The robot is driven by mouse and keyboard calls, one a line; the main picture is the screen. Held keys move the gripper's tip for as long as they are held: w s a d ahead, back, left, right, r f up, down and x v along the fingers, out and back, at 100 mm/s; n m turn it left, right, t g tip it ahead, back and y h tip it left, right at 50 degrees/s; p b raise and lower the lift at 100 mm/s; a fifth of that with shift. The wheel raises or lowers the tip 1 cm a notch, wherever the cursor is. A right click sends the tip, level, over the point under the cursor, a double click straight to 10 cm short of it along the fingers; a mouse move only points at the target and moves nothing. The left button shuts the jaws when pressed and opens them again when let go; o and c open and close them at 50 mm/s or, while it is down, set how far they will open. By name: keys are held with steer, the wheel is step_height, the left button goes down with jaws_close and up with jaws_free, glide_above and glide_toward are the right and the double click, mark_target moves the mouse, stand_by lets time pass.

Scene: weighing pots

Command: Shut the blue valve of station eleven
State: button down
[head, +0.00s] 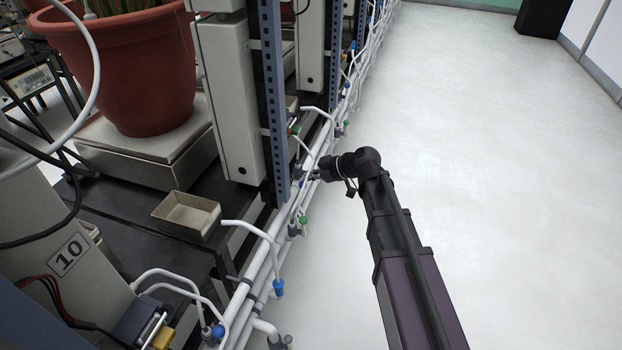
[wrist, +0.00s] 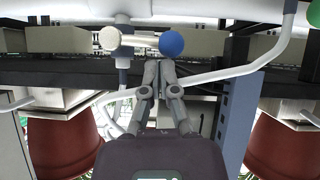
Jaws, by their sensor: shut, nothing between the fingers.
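In the wrist view a round blue knob (wrist: 172,44) sits at the right end of a short pale bar, with a white knob (wrist: 110,38) at the left end. I take it for the blue valve; no number eleven shows. My gripper (wrist: 158,65) is shut and empty, its fingertips just below the blue knob in the picture; I cannot tell whether they touch it. In the head view my gripper (head: 312,175) is at the white pipes beside the blue-grey post, and the valve there is too small to make out.
White pipes (head: 262,268) run along the bench edge with other valves, one green (head: 303,219) and one blue (head: 278,288). A label 10 (head: 68,255) marks the nearer station. A blue-grey post (head: 272,100) stands close by. The floor (head: 480,170) on the right is clear.

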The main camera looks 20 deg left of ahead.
steer(key=shift+r, duration=0.1)
stand_by(0.3)
steer(key=a+r+p+v, duration=0.1)
steer(key=r+p+v, duration=0.1)
steer(key=p+v, duration=0.7)
step_height(320, 180, up, 2)
steer(key=s+d, duration=0.1)
steer(key=d, duration=0.1)
steer(key=shift+d, duration=0.3)
steer(key=shift+r, duration=0.1)
stand_by(0.5)
